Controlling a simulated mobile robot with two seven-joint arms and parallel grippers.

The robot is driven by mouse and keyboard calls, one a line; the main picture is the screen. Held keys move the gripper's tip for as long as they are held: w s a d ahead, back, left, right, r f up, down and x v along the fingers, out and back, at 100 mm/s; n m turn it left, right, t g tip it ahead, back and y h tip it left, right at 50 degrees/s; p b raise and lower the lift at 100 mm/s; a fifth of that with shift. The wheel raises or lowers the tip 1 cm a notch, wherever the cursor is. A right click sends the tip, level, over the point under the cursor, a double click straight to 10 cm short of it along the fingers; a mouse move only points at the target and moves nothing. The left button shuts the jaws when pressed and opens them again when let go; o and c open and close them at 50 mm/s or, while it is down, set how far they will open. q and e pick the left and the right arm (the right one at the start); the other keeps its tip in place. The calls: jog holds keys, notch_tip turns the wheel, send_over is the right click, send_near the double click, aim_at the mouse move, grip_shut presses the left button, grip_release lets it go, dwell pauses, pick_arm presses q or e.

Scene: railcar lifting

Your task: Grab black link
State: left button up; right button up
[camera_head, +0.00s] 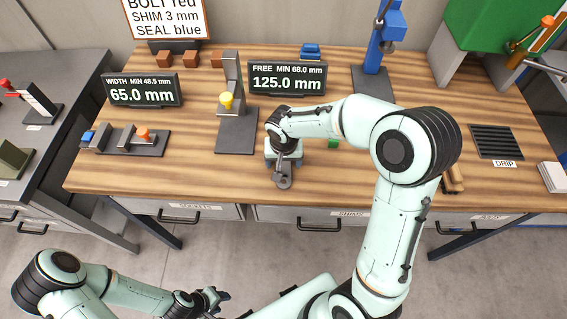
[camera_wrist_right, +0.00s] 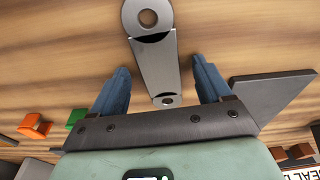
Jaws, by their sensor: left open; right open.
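A dark grey metal link (camera_head: 283,178) with a round eye at its near end lies on the wooden bench. In the right wrist view the link (camera_wrist_right: 155,60) shows a large ring at the top and a smaller hole lower down. My right gripper (camera_wrist_right: 160,75) is open, with one blue finger on each side of the link's lower part and gaps between. In the head view my right gripper (camera_head: 284,158) is over the link's far end and partly hides it. My left gripper (camera_head: 217,298) is open and empty, below the bench's front edge.
A grey stand with a yellow knob (camera_head: 226,101) stands left of my right gripper. A width gauge (camera_head: 143,134) lies further left. Two displays (camera_head: 288,79) stand behind. A green block (camera_head: 333,143) sits close to the right. A drip tray (camera_head: 496,141) is at the right.

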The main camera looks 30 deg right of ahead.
jog(key=shift+c, duration=0.3)
jog(key=shift+r, duration=0.1)
grip_shut()
